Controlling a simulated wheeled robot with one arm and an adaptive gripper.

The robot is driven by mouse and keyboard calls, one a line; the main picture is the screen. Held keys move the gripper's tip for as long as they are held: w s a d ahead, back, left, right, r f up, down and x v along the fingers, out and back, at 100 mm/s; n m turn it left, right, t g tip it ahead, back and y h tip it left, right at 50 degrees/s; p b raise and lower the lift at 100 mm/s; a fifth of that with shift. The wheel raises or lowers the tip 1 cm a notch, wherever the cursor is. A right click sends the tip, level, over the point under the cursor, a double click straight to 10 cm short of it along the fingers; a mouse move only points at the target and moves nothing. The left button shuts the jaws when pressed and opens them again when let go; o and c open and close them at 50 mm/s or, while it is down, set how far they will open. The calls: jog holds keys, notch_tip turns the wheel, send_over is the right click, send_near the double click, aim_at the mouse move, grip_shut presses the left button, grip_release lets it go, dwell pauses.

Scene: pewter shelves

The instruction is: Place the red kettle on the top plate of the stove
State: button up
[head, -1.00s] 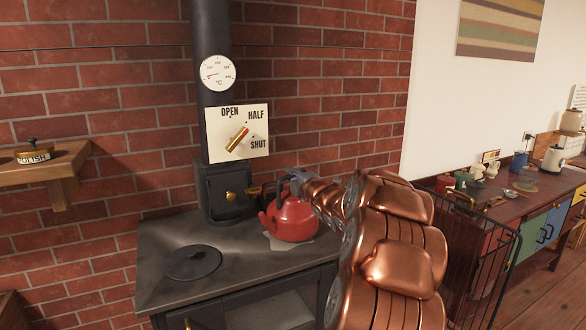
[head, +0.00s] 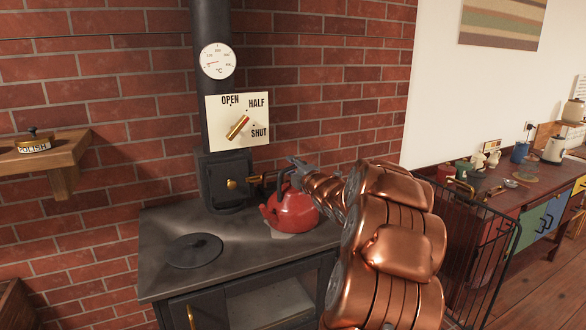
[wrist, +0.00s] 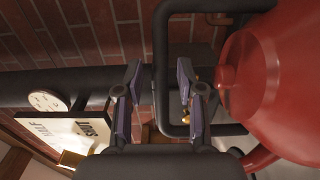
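The red kettle (head: 292,212) stands upright on the right rear of the dark stove top (head: 245,262). My gripper (head: 296,168) is at the kettle's black handle. In the wrist view my gripper (wrist: 161,80) has its fingers apart, with a bar of the black handle (wrist: 161,60) seen between them. Contact between fingers and handle cannot be told. The kettle's red body (wrist: 285,85) fills the right of the wrist view. My arm hides part of the stove's right side.
The stove pipe (head: 211,60) rises behind, with a dial (head: 217,61) and a damper sign (head: 239,121). A wooden shelf (head: 45,155) holds a polish tin at left. A black wire guard (head: 485,250) and a cluttered counter (head: 500,185) are at right. The stove top's left is clear.

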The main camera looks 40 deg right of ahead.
jog(key=shift+r, duration=0.15)
jog(key=shift+s, duration=0.25)
jog(key=b+v, duration=0.3)
jog(key=v, duration=0.8)
jog(key=shift+s, duration=0.25)
jog(key=shift+a, duration=0.15)
